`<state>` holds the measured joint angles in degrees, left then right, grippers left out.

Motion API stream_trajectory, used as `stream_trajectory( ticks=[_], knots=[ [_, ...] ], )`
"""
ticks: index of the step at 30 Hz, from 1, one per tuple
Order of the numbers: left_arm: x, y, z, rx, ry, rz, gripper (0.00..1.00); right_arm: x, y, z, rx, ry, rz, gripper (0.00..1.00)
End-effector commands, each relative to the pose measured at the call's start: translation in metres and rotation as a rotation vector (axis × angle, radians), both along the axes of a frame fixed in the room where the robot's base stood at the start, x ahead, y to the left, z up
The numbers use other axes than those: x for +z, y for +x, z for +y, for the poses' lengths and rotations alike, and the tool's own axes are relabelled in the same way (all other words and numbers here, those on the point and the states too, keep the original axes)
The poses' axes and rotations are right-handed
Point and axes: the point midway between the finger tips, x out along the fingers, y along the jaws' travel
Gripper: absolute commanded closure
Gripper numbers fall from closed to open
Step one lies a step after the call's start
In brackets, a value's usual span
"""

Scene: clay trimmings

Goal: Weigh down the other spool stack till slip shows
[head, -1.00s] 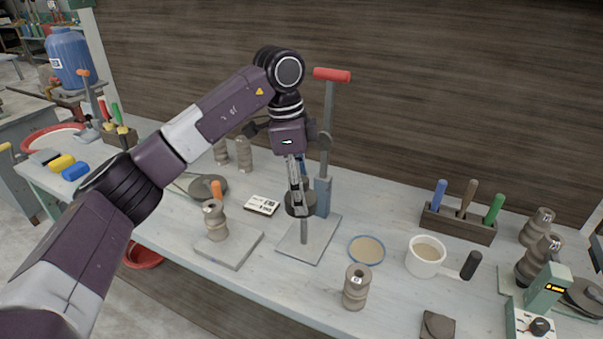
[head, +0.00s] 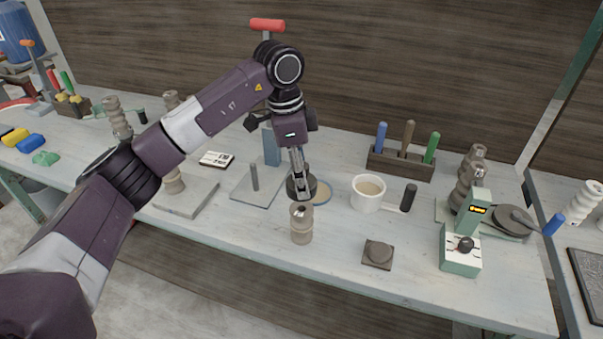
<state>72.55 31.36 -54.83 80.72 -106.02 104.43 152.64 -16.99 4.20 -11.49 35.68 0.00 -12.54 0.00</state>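My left gripper (head: 297,160) points down and is shut on a dark round weight (head: 306,194). The weight is just above or behind the top of a brown clay spool stack (head: 301,227); I cannot tell whether they touch. This stack stands upright on the bench front. Another spool stack (head: 174,183) is on a grey slab (head: 190,197), mostly hidden behind my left arm. My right gripper is not in view.
A green gauge box (head: 461,246) and more spools (head: 467,180) stand right. A dark square block (head: 377,254) lies in front.

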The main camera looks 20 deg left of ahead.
Motion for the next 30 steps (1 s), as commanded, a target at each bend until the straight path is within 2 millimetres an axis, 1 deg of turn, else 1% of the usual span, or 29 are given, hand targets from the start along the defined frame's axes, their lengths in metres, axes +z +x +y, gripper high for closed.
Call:
stream_trajectory(
  ticks=[1, 9, 15, 20, 30],
  knots=[
    [-0.004, 0.001, -0.001, 0.0, -0.003, -0.006, 1.0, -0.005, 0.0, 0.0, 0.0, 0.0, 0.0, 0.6],
    [-0.027, 0.0, -0.001, -0.001, -0.003, -0.003, 1.0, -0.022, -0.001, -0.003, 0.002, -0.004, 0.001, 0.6],
    [-0.039, 0.001, -0.001, -0.002, -0.003, -0.004, 1.0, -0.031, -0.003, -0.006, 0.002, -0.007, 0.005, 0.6],
    [-0.042, 0.001, -0.001, -0.002, -0.004, -0.005, 1.0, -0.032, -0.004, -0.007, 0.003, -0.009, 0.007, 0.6],
    [-0.041, 0.001, -0.001, -0.002, -0.004, -0.005, 1.0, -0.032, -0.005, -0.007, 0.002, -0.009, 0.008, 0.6]
  ],
)
